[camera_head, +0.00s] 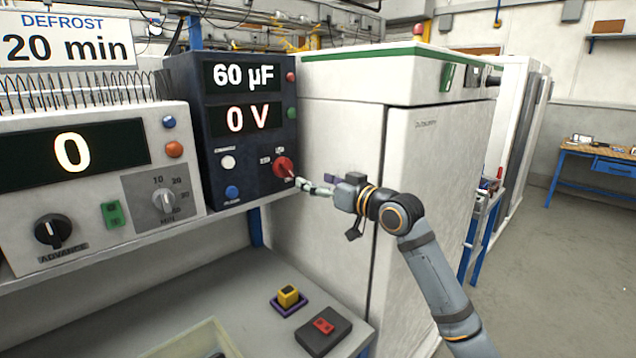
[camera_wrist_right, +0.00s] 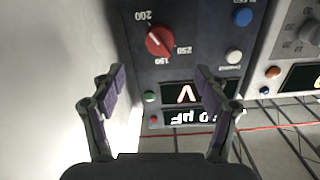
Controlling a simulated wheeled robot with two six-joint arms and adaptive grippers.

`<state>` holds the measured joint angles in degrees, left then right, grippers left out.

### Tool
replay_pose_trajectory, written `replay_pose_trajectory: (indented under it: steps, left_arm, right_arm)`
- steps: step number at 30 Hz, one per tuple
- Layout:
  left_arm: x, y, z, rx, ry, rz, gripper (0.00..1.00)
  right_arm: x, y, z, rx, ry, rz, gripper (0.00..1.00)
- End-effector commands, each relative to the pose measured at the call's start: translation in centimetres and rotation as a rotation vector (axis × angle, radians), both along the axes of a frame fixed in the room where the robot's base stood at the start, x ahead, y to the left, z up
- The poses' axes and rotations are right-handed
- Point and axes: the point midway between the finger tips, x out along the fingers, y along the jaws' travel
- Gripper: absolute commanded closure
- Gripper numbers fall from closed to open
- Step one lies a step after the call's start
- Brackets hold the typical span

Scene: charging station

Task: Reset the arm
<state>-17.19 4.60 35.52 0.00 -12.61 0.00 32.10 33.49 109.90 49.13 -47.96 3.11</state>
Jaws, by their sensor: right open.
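My right gripper (camera_head: 311,186) is in front of the dark charging unit, close to its red knob (camera_head: 284,167). In the right wrist view the gripper (camera_wrist_right: 160,95) is open, with its two padded fingers apart and nothing between them. The red knob (camera_wrist_right: 160,41) shows beyond the fingertips there, with 150, 200 and 250 marked around it. In the head view the fingertips appear very near the knob; I cannot tell if they touch it. The unit's displays (camera_head: 243,97) read 60 µF and 0 V. My left gripper is not in view.
A white timer box (camera_head: 75,240) with a display of 0 stands left of the unit. A tall white cabinet (camera_head: 430,160) is close on the right. On the bench below are a yellow block (camera_head: 289,296) and a dark box with a red switch (camera_head: 323,326).

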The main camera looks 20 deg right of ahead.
Motion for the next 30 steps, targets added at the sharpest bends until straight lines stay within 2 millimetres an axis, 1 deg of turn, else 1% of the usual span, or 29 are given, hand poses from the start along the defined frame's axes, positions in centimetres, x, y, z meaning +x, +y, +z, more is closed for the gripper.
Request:
replay_pose_trajectory:
  steps: [13,14,16,17,20,21,23,24,26,27,29,30]
  left_arm:
    - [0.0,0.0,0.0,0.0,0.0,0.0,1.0]
    - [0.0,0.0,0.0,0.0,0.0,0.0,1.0]
    - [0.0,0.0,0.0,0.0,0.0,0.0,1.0]
    - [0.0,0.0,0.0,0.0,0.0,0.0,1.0]
    - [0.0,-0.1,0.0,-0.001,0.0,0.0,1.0]
    - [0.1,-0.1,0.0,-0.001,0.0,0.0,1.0]
    - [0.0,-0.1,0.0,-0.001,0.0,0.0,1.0]
    - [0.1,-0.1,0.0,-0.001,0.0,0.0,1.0]
    - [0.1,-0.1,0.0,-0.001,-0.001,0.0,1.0]
    - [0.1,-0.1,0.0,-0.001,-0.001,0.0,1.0]
    - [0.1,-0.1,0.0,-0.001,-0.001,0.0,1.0]
    - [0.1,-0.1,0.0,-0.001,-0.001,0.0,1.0]
  right_arm:
    - [0.0,0.0,-0.1,-0.001,0.002,0.0,0.26]
    - [-0.1,0.1,-0.4,-0.003,0.008,0.0,0.26]
    - [-0.2,0.6,-2.3,-0.018,0.041,-0.001,0.26]
    - [-0.4,0.9,-3.8,-0.029,0.066,-0.002,0.26]
    - [-1.9,2.4,-10.7,-0.087,0.191,-0.009,0.26]
    - [-3.0,3.0,-14.1,-0.117,0.256,-0.016,0.26]
    - [-5.2,3.7,-19.1,-0.162,0.357,-0.028,0.26]
    - [-6.9,4.1,-22.2,-0.19,0.426,-0.037,0.26]
    - [-9.9,4.4,-26.6,-0.233,0.528,-0.054,0.26]
    - [-12.0,4.5,-29.1,-0.258,0.595,-0.067,0.26]
    - [-15.1,4.5,-32.3,-0.292,0.687,-0.087,0.26]
    - [-17.0,4.4,-34.0,-0.311,0.742,-0.098,0.26]
